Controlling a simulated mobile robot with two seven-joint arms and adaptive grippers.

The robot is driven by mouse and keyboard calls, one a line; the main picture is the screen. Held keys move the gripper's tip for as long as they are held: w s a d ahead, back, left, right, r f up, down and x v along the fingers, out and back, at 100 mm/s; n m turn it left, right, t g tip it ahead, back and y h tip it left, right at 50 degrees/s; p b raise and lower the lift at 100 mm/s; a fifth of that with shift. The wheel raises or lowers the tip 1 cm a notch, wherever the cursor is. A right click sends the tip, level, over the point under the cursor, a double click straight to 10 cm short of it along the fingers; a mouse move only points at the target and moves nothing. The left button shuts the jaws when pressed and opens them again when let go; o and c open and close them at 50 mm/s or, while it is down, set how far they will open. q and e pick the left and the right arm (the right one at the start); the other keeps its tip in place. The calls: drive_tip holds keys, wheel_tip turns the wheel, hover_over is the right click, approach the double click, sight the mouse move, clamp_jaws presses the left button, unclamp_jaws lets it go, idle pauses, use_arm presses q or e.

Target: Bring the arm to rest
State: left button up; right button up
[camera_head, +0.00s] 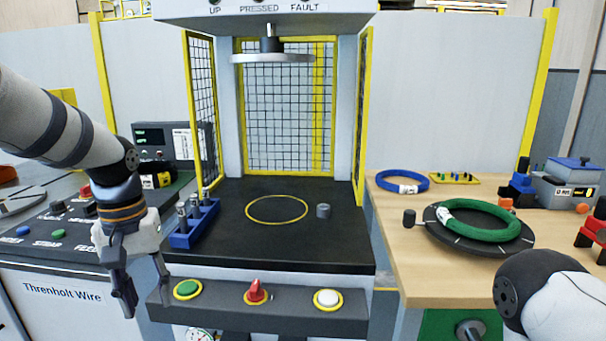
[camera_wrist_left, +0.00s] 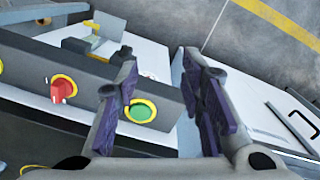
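My left gripper (camera_head: 146,292) hangs fingers-down at the left of the press's front, just left of the button panel (camera_head: 214,309). Its fingers are apart with nothing between them. In the left wrist view the open fingers (camera_wrist_left: 168,90) point at the panel's end, with the green button (camera_wrist_left: 141,111) beside one finger and the red knob (camera_wrist_left: 62,90) farther left. My right arm (camera_head: 545,290) shows only as a rounded white link at the lower right. Its gripper is out of view.
The press bed (camera_head: 300,240) carries a blue rack (camera_head: 194,223) and a small grey cylinder (camera_head: 323,210). On the wooden table (camera_head: 415,265), a green coil (camera_head: 480,221) lies on a black turntable (camera_head: 440,240), with a blue coil (camera_head: 402,182) behind. A wire machine (camera_head: 62,290) stands at left.

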use_arm(q)
drive_tip(key=s+d+f, duration=0.1)
drive_tip(key=s+f, duration=0.3)
drive_tip(key=f, duration=0.3)
drive_tip(key=s+d+f+m+g, duration=0.1)
drive_tip(key=s+f, duration=0.2)
drive_tip(key=f, duration=0.4)
drive_tip(key=s+d+f, duration=0.1)
drive_tip(key=s+f, duration=0.3)
drive_tip(key=f, duration=0.2)
drive_tip(key=s+f+m, duration=0.1)
drive_tip(key=s+f, duration=0.3)
drive_tip(key=s, duration=0.8)
drive_tip(key=s+f+m, duration=0.1)
drive_tip(key=s+f, duration=0.3)
drive_tip(key=s, duration=0.9)
drive_tip(key=shift+s+a+f+g, duration=0.15)
drive_tip(key=shift+s+g, duration=0.05)
drive_tip(key=shift+g, duration=0.1)
